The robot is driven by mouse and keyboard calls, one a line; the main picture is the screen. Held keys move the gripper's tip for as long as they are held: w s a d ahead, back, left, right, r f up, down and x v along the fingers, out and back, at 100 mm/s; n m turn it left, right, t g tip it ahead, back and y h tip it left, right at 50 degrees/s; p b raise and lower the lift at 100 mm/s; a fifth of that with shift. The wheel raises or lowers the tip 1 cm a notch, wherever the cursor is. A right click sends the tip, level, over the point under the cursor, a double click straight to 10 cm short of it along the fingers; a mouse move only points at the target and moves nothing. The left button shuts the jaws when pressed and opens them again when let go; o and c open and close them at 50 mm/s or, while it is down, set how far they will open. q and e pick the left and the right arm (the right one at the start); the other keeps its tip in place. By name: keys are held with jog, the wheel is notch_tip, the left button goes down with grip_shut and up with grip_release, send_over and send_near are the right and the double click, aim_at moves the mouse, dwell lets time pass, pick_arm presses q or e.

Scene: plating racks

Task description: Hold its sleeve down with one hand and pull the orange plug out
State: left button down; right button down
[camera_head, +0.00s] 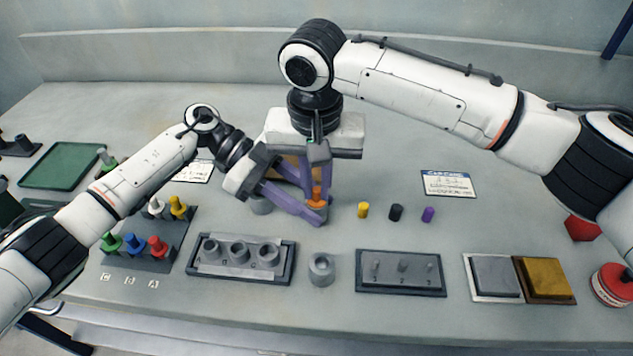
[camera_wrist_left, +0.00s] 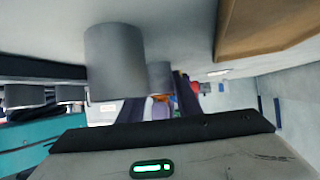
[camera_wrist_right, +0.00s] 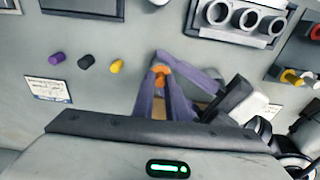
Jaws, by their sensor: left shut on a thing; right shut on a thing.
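The orange plug (camera_head: 317,195) stands upright at the middle of the bench, and it also shows in the right wrist view (camera_wrist_right: 160,74). My right gripper (camera_head: 316,188) comes down from above, its purple fingers shut on the plug. My left gripper (camera_head: 314,212) reaches in low from the left, its purple fingers shut on the sleeve around the plug's lower part. The sleeve is mostly hidden by these fingers. In the left wrist view, only a small orange patch (camera_wrist_left: 161,97) shows between the fingers. I cannot tell how deep the plug sits.
Loose grey sleeves stand nearby, one in front (camera_head: 321,269) and one behind left (camera_head: 261,204). A grey socket rack (camera_head: 218,271), a pin rack (camera_head: 400,289) and a coloured plug rack (camera_head: 138,262) lie along the front.

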aim_at(317, 190)
pick_arm(q)
jog(key=shift+f, duration=0.1)
pick_arm(e)
jog(key=shift+r+n, duration=0.2)
jog(key=shift+n, duration=0.65)
jog(key=shift+r+n, duration=0.2)
jog(key=shift+n, duration=0.65)
pick_arm(q)
jog(key=shift+a, duration=0.1)
pick_arm(e)
jog(key=shift+r, duration=0.1)
jog(key=shift+r, duration=2.2)
pick_arm(q)
jog(key=c, duration=1.2)
grip_release()
